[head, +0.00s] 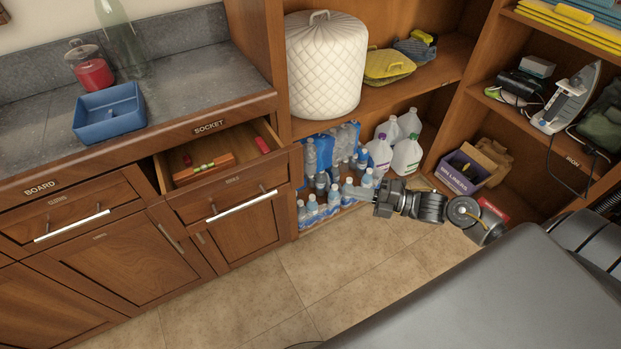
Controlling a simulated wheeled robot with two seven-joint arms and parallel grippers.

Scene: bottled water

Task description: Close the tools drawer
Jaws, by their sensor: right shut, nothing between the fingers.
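An open wooden drawer (248,186) sticks out under the counter, below the SOCKET label. It has a long silver handle (242,205) and a small front plate too small to read. Inside lie a small wooden piece with coloured bits (204,167) and red items. My right gripper (358,192) is shut and empty. It is to the right of the drawer front, apart from it in the picture, in front of the low shelf with bottles. My left gripper is out of view.
A closed drawer (68,218) is at left, under the BOARD label. Packs of water bottles (318,212) and white jugs (407,156) fill the low shelf beside the drawer. A blue tray (110,113) sits on the counter. The tiled floor (262,298) before the cabinet is clear.

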